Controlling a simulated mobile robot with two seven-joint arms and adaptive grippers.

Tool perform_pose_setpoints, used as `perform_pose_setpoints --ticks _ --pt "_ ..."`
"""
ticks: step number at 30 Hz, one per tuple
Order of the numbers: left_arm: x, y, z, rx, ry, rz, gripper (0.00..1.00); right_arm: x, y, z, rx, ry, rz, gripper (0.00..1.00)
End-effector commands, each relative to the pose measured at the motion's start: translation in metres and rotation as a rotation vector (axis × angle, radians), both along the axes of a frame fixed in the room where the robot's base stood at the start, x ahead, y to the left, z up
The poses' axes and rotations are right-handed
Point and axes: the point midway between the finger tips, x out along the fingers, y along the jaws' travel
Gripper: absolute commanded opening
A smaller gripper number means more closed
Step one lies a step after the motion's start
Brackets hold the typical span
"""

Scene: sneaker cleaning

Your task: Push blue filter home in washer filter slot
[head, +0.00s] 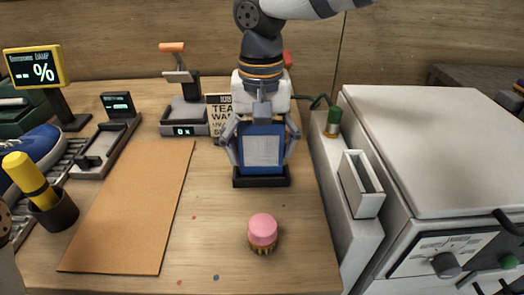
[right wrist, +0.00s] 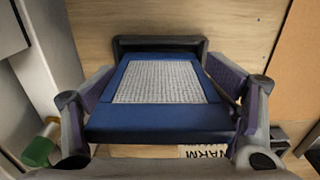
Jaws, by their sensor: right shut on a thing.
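The blue filter (head: 263,150) has a pale mesh panel and stands upright at the black base (head: 262,182) on the table. My right gripper (head: 262,142) comes down from above and is shut on the filter, one finger at each side edge. In the right wrist view the filter (right wrist: 155,122) lies between both fingers, and its far end meets the black base (right wrist: 160,43). I cannot tell whether it is seated in the base or just above it. The white washer (head: 430,140) is at the right, with an open white rectangular slot (head: 362,185) on its near-left side. My left gripper is out of view.
A pink-topped brush (head: 262,232) stands in front of the base. A brown mat (head: 135,205) lies to the left. A scale (head: 185,125), a label card (head: 219,112) and a green-capped item (head: 333,122) stand near the filter. The table's front right is mostly clear.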

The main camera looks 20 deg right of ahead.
Motion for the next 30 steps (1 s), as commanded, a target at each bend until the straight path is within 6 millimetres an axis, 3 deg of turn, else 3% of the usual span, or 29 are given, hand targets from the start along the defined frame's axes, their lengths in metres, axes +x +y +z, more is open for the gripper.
perform_pose_setpoints --ticks 13,25,30 --pt "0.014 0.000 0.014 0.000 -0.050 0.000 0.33 0.000 0.000 0.027 -0.001 -0.007 0.000 0.50" --pt "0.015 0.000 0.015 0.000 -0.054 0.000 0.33 0.000 0.000 0.029 -0.001 -0.004 0.000 0.50" --pt "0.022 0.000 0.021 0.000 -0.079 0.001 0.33 0.000 -0.001 0.047 -0.003 -0.010 -0.001 0.50"
